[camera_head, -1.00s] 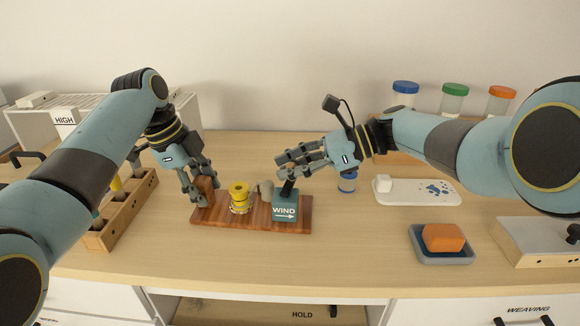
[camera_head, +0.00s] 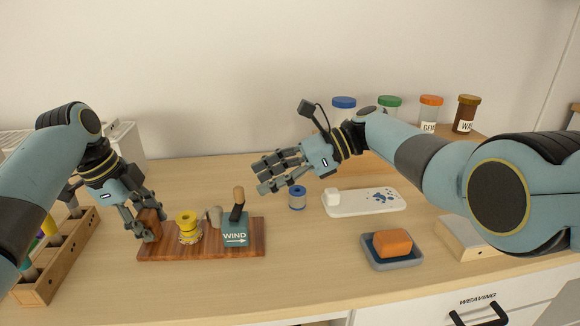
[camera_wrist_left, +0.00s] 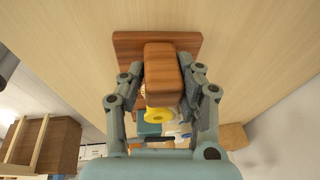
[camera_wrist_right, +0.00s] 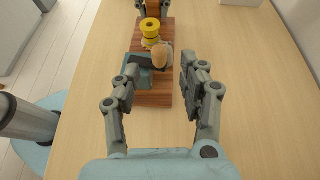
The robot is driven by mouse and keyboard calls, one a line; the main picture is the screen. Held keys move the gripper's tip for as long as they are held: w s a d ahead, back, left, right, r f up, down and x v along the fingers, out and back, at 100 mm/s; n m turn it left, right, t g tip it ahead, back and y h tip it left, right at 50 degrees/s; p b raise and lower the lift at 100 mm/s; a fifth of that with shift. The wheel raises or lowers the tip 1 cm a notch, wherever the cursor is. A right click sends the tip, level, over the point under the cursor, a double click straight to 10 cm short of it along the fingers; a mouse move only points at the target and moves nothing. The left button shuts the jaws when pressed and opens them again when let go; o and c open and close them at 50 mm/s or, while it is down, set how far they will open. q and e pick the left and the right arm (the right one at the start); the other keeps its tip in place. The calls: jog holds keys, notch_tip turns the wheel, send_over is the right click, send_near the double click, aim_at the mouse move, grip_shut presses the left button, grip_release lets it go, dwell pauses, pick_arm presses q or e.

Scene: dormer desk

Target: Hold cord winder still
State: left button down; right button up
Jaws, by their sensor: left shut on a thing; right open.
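The cord winder is a reddish wooden board (camera_head: 205,252) with a yellow spool (camera_head: 187,222), a teal WIND block (camera_head: 235,236) and a crank with an upright wooden handle (camera_head: 239,195). My left gripper (camera_head: 148,228) is shut on the brown wooden block (camera_wrist_left: 162,75) at the board's left end; the left wrist view shows a finger on each side of it. My right gripper (camera_head: 264,176) is open and empty, above and right of the crank. In the right wrist view, the handle (camera_wrist_right: 159,54) lies beyond the open fingers (camera_wrist_right: 160,85), apart from them.
A blue-capped thread spool (camera_head: 297,198) stands below my right gripper. A white tray (camera_head: 375,203), an orange block (camera_head: 393,242) in a blue dish (camera_head: 370,258), and capped jars (camera_head: 388,108) are to the right. A wooden rack (camera_head: 60,260) stands at left. The desk front is clear.

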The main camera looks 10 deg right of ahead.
jog(key=v, duration=0.5)
jog(key=shift+d, duration=0.2)
jog(key=w+r+m+t, duration=0.3)
jog(key=w+r, duration=0.1)
jog(key=m+t+h, duration=0.2)
jog(key=m+t, duration=0.1)
jog(key=t, duration=0.1)
send_near(238, 187)
jog(key=shift+y, duration=0.3)
jog(key=x, duration=0.4)
jog(key=f+x, duration=0.1)
jog(key=x, duration=0.4)
jog(key=shift+d+f, duration=0.1)
jog(key=shift+d, duration=0.05)
jog(key=shift+w+a+f, duration=0.25)
jog(key=shift+w+a, duration=0.05)
jog(key=shift+a, duration=0.15)
